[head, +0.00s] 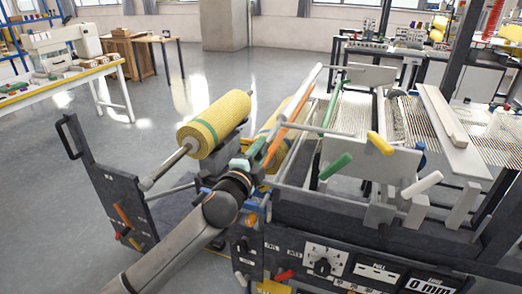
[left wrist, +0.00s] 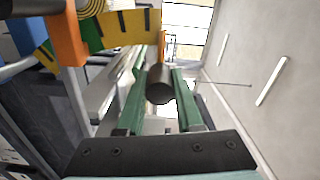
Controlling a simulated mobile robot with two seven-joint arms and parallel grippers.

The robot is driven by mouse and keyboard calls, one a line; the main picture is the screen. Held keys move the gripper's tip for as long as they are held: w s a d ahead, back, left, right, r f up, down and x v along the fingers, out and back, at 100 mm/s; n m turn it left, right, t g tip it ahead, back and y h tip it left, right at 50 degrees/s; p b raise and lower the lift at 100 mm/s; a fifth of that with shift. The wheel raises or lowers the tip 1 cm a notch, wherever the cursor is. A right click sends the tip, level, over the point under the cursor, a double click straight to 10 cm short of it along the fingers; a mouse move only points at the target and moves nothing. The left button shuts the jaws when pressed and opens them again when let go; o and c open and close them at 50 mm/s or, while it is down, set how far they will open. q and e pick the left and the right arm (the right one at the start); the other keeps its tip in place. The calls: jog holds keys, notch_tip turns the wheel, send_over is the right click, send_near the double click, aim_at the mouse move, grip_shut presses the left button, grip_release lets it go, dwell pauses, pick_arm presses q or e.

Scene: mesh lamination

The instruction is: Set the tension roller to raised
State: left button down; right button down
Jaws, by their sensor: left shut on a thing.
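My left gripper (head: 256,150) reaches in from the lower left, over the machine's front left, beside the long slanted rollers and bars. Its green fingers (left wrist: 163,80) show in the left wrist view, shut on a dark round handle end (left wrist: 160,92). In the head view the arm and fingers hide this handle. A pale roller (head: 302,90) and an orange bar (head: 292,121) slant up and away just beyond the gripper. I cannot tell for certain which bar is the tension roller, or its height setting. My right gripper is out of view.
A yellow mesh roll (head: 215,124) sits on its shaft left of the gripper. Green (head: 335,167), yellow (head: 380,143) and white (head: 421,184) handles stick out to the right. A dial panel (head: 322,259) is below. Open floor (head: 150,140) lies left.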

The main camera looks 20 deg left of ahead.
pick_arm(q)
jog(key=shift+r, duration=0.3)
jog(key=c, duration=0.9)
grip_release()
jog(key=o, duration=0.3)
jog(key=shift+f, duration=0.25)
jog(key=shift+s+f, duration=0.1)
jog(key=s, duration=0.8)
jog(key=s+b, duration=0.1)
jog(key=s, duration=0.3)
jog(key=shift+s+a, duration=0.15)
jog(key=shift+a, duration=0.1)
